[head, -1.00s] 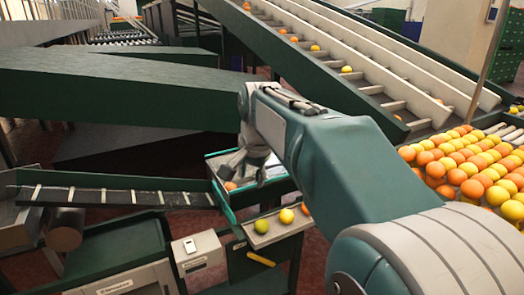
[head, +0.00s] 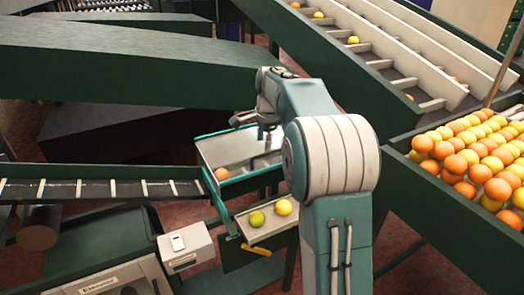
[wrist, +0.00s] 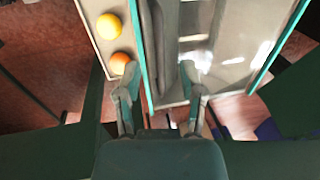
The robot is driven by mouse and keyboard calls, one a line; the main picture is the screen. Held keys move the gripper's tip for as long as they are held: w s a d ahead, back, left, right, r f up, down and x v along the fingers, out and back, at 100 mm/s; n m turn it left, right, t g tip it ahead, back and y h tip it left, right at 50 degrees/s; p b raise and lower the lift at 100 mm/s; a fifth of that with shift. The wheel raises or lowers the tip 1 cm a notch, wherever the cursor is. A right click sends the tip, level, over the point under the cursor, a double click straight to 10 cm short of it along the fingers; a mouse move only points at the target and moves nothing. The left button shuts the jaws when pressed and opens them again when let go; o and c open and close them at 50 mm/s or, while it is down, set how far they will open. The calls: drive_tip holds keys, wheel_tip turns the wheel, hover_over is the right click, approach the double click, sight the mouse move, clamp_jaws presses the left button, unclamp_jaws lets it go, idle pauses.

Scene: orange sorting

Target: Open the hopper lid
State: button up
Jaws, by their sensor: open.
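A teal-edged bin (head: 228,153) with a pale inside stands near the middle of the head view. An orange fruit (head: 222,174) lies at its left end. My gripper (head: 266,136) is over the bin's far side, open and empty. In the wrist view my gripper (wrist: 160,88) has its fingers apart, straddling the bin's teal edge (wrist: 147,60); I cannot tell whether they touch it. The pale bin surface (wrist: 230,45) shows to the right. I cannot clearly pick out which panel is the hopper lid.
A small shelf (head: 262,233) with a green and a yellow fruit sits in front of the bin, above a yellow handle (head: 256,253). A slatted conveyor (head: 100,190) joins from the left. A full fruit crate (head: 410,190) stands right. A sloped conveyor (head: 385,75) rises behind.

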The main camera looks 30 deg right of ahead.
sight(264, 154)
drive_tip(key=f, duration=0.1)
drive_tip(key=d+f, duration=0.2)
drive_tip(key=f, duration=0.1)
drive_tip(key=shift+w+d, duration=0.2)
drive_tip(key=shift+w, duration=0.15)
drive_tip(key=shift+a+f, duration=0.1)
drive_tip(key=shift+f, duration=0.1)
drive_tip(key=shift+a, duration=0.95)
drive_tip(key=c, duration=0.3)
drive_tip(key=shift+d, duration=0.15)
clamp_jaws()
drive_tip(key=shift+d, duration=0.3)
